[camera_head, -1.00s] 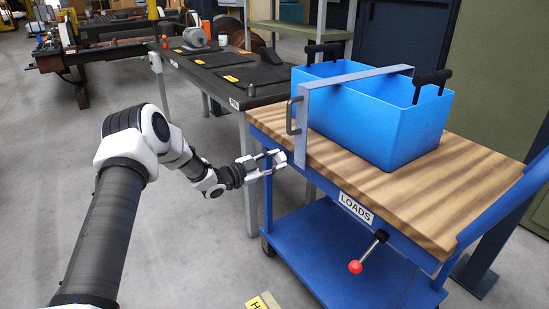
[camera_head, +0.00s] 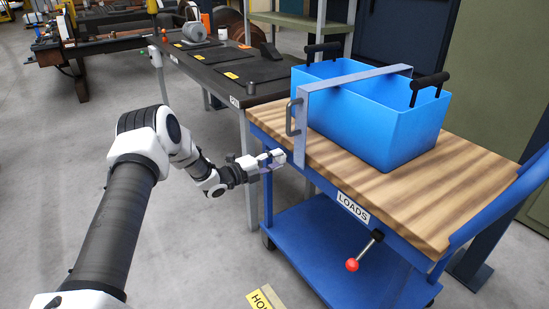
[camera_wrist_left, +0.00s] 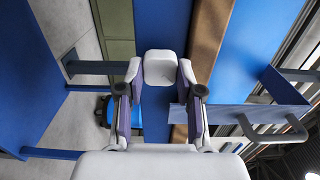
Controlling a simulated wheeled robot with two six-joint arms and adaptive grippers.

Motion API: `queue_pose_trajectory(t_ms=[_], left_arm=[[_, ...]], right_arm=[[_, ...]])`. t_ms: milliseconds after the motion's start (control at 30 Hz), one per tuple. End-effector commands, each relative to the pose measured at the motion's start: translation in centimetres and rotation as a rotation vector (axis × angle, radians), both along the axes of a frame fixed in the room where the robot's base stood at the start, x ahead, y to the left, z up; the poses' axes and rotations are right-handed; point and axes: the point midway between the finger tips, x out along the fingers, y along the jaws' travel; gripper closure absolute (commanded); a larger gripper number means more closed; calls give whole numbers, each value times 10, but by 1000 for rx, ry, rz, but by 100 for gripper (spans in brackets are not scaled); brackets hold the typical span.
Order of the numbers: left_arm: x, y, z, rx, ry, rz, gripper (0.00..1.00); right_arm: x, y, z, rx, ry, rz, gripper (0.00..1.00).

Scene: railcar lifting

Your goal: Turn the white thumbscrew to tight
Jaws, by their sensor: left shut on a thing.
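The white thumbscrew (camera_wrist_left: 160,68) is a pale rounded block at the side of the cart, in the middle of the left wrist view. My left gripper (camera_wrist_left: 160,80) is shut on it, one finger on each side. In the head view my left gripper (camera_head: 272,160) reaches the cart's left edge, at the foot of the grey-blue strap bracket (camera_head: 302,130). The thumbscrew is small there and mostly covered by the fingers. My right gripper is not in view.
A blue bin (camera_head: 385,125) with black handles stands on the cart's wooden top (camera_head: 450,190), under the strap. A red-knobbed lever (camera_head: 352,265) sticks out below the LOADS label. A dark workbench (camera_head: 235,85) stands behind.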

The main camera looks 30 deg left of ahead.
Motion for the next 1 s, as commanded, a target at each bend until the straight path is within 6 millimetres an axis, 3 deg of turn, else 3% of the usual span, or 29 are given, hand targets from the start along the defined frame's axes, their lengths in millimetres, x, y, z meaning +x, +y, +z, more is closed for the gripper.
queue_pose_trajectory(t_ms=[500, 1000], left_arm=[[1, 0, 2, 414, -172, 0, 99], [1, 0, 0, 569, -237, 1, 99]], right_arm=[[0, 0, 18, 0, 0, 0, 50], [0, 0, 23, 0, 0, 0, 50]])
